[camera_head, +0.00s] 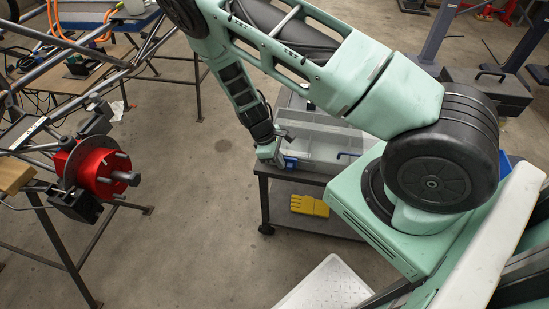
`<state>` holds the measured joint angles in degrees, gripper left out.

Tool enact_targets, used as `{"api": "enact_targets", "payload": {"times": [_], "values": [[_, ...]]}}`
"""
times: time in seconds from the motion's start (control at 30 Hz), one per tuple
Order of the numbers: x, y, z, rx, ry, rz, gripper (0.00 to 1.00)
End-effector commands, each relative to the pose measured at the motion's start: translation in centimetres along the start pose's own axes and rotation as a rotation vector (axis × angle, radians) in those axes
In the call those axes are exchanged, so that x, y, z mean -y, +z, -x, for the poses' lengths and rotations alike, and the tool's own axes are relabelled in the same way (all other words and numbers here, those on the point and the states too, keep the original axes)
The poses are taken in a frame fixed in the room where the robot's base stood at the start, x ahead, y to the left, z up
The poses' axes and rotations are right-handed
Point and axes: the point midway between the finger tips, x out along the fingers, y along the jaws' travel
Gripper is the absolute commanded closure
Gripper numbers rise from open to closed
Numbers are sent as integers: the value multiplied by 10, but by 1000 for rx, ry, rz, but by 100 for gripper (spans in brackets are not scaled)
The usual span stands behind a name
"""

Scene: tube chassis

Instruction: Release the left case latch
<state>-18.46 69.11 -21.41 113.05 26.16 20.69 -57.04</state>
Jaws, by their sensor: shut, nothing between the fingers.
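A grey case (322,146) sits on top of a dark cart, partly hidden behind my arm. Its left latch (290,162) is a small blue piece at the front left of the case. A second blue latch (347,154) shows farther right on the front. My gripper (276,160) is at the case's front left corner, just left of the left latch. Its fingers are shut with nothing held. They are small here, and I cannot tell whether they touch the latch. The latch's exact position is hard to see.
A tube chassis with a red hub (103,173) stands at left. Open concrete floor (200,215) lies between chassis and cart. A dark toolbox (487,92) stands behind my arm.

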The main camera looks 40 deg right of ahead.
Motion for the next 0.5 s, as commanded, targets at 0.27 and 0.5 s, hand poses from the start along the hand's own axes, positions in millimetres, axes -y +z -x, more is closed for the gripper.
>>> {"api": "enact_targets", "payload": {"times": [0.27, 0.5], "values": [[0, 4, -2, 2, -1, -2, 100], [0, 35, -14, 1, -2, -1, 100]]}}
